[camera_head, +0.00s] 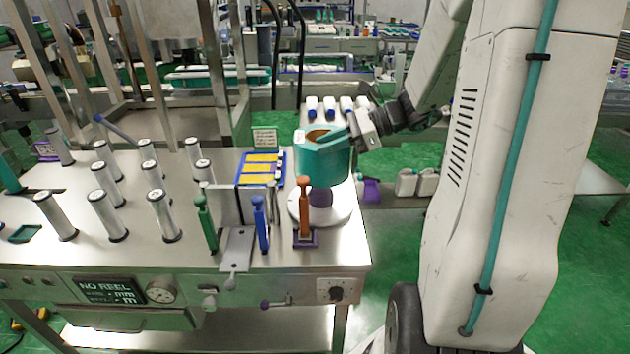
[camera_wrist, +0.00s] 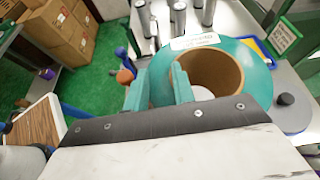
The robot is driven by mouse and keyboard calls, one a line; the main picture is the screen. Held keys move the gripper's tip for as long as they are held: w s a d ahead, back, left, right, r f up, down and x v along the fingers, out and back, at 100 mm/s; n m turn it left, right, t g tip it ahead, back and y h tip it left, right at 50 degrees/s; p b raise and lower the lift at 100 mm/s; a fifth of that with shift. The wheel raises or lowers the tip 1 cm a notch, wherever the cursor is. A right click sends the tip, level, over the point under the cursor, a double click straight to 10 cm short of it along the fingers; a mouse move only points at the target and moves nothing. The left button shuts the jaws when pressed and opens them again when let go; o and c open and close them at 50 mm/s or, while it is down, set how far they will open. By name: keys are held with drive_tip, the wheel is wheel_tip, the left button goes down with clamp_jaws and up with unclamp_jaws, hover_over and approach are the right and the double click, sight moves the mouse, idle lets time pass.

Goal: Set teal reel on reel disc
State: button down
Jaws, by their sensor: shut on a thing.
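The teal reel (camera_head: 323,162) is a thick ring with a brown cardboard core and a white label. My gripper (camera_head: 350,127) is shut on its wall from the right in the head view. In the wrist view, one finger of my gripper (camera_wrist: 160,84) is inside the core and the other outside the teal reel (camera_wrist: 257,82).
Several metal posts (camera_head: 109,215) fill the steel table's left. A blue tray with yellow strips (camera_head: 260,168) lies behind. The display (camera_head: 110,290) reads "NO REEL".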

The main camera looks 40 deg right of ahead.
sight(328, 177)
drive_tip(key=f, duration=0.5)
drive_tip(key=shift+w+f, duration=0.15)
drive_tip(key=shift+w, duration=0.15)
drive_tip(key=shift+f, duration=2.25)
drive_tip(key=c, duration=1.2)
unclamp_jaws()
drive_tip(key=shift+s, duration=0.1)
drive_tip(key=shift+o, duration=0.2)
